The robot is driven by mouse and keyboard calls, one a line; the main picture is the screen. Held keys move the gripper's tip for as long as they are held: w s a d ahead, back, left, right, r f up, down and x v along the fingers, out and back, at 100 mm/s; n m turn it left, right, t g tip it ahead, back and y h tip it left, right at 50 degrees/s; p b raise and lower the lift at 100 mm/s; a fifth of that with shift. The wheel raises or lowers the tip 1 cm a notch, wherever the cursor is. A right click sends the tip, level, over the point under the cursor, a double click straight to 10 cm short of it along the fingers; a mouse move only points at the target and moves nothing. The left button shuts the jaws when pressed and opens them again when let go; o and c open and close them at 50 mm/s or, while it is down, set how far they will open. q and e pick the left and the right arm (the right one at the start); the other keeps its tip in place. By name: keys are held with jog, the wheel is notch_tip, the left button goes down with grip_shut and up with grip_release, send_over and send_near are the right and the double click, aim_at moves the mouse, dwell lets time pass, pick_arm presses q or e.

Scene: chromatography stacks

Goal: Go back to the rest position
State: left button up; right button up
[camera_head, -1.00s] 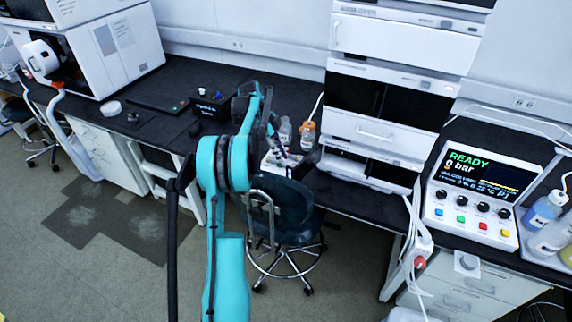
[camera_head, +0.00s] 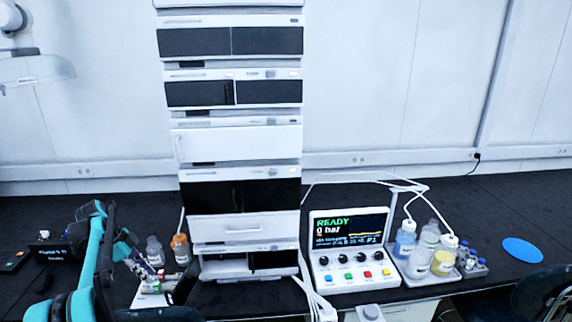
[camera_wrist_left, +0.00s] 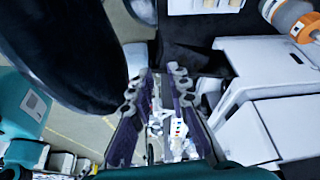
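My left arm, teal and dark, comes in at the lower left of the head view. Its left gripper (camera_head: 142,268) is over the bench's front edge, left of the instrument stack and close to two small bottles. In the left wrist view the two dark fingers of the left gripper (camera_wrist_left: 160,85) stand apart, with white items visible beyond the gap. I see nothing held between them. My right arm and gripper are not in view.
The tall chromatography stack (camera_head: 242,228) stands mid-left. Right of it are the READY control box (camera_head: 350,278), a tray of bottles (camera_head: 412,278) and a blue disc (camera_head: 522,251). A clear bottle (camera_head: 155,252) and an orange one (camera_head: 181,250) stand near the gripper. Chairs are at the front.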

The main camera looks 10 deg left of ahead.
pick_arm(q)
jog(key=s+d+r+n+t+y, duration=0.1)
jog(key=s+d+r+n, duration=0.15)
jog(key=d, duration=0.55)
jog(key=s+d+r+n+y, duration=0.1)
jog(key=s+d+r+n, duration=0.1)
jog(key=d+r, duration=0.35)
jog(key=s+d+r+n+t+y, duration=0.1)
jog(key=s+d+n, duration=0.15)
jog(key=d, duration=0.65)
jog(key=s+d+f+n+t, duration=0.1)
jog(key=s+d+f+n, duration=0.2)
jog(key=s+d, duration=0.3)
jog(key=s+d+f+n+t+y, duration=0.1)
jog(key=s+d+f+n+t, duration=0.1)
jog(key=s+d, duration=0.5)
jog(key=s+f+n, duration=0.1)
jog(key=s, duration=0.2)
jog(key=shift+f, duration=0.25)
